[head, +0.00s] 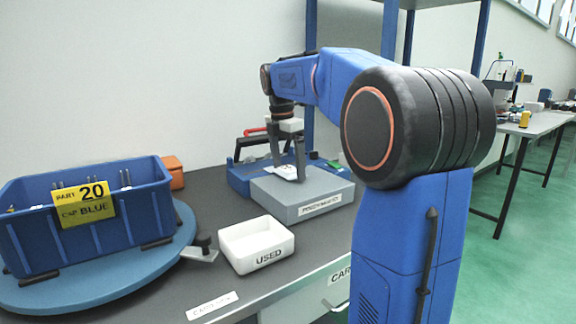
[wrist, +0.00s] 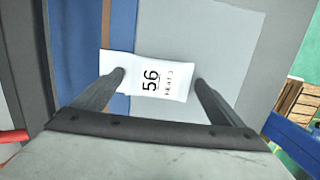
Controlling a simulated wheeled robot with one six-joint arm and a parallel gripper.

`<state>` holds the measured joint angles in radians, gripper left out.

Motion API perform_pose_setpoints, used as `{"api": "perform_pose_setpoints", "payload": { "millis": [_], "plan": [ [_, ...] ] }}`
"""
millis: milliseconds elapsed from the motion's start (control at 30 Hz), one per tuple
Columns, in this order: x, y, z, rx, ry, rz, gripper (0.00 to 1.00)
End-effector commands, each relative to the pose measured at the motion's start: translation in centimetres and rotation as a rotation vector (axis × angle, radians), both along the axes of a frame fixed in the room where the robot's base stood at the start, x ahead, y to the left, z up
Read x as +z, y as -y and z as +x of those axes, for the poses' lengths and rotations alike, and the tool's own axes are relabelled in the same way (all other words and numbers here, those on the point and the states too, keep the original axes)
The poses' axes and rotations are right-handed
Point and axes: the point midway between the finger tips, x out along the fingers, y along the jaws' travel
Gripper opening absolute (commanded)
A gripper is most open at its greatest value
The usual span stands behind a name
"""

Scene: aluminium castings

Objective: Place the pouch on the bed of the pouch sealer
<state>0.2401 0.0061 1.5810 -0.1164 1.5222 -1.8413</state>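The pouch is a small white packet (wrist: 150,77) printed "56" and smaller text, seen between my gripper's fingers in the wrist view. In the head view the pouch (head: 288,172) shows small and white at the rear of the sealer's grey bed (head: 310,187). In the wrist view it overlaps the grey bed (wrist: 230,50) and the blue and brown strips beside it. My gripper (head: 289,172) points down over it, fingers wide apart. In the wrist view (wrist: 158,80) the left fingertip overlaps the pouch and the right one is by its edge. Contact beneath the pouch is hard to tell.
The blue sealer body (head: 240,178) with a red handle (head: 256,130) stands behind the bed. A white bin marked "USED" (head: 257,258) is in front. A blue crate (head: 120,215) stands on a blue round turntable (head: 100,285) at left. An orange box (head: 173,172) is behind.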

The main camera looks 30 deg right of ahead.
Motion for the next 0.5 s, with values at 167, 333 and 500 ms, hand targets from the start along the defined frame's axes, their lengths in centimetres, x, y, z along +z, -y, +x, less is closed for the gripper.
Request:
{"api": "perform_pose_setpoints", "payload": {
  "millis": [167,333,500],
  "plan": [
    [0.0,0.0,0.0,0.0,0.0,0.0,0.92],
    [0.8,-0.1,0.1,0.0,0.002,-0.001,0.92],
    [3.3,-0.4,0.1,0.0,0.003,-0.001,0.92]
  ]
}}
